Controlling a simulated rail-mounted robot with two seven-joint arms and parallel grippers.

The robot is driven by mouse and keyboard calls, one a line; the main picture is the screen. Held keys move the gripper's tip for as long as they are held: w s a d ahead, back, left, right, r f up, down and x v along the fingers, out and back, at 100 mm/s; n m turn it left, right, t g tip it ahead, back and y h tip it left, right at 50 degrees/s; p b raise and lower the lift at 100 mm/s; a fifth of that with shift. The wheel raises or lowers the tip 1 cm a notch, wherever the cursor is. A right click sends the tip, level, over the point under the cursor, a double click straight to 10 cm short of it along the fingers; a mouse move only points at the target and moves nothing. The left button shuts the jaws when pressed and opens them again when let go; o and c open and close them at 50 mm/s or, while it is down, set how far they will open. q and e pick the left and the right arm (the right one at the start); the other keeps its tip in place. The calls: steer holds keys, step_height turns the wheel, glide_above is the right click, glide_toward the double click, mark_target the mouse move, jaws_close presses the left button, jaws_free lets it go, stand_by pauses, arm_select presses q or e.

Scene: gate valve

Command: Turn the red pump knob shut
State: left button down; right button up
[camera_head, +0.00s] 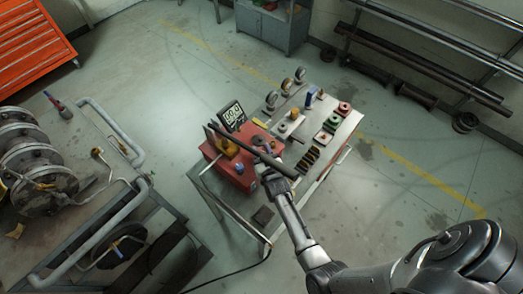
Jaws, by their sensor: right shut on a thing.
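The red pump (236,172) stands on the near left part of the steel table, with a long dark lever (232,143) slanting across its top. My right gripper (264,157) reaches up from the lower right to the pump's right end, under or beside the lever. It is shut on a small part there, which appears to be the red pump knob. The knob is mostly hidden by the gripper and lever, so its turn angle cannot be told. My left gripper is out of view.
The steel table (262,222) also holds several gauges, a black sign (232,116), a green flanged part (332,124) and a red one (344,108). A cart with tubular rails (95,233) stands at left. Open floor lies between them and to the right.

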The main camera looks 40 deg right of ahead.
stand_by(0.3)
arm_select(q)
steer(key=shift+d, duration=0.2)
arm_select(e)
steer(key=o, duration=0.9)
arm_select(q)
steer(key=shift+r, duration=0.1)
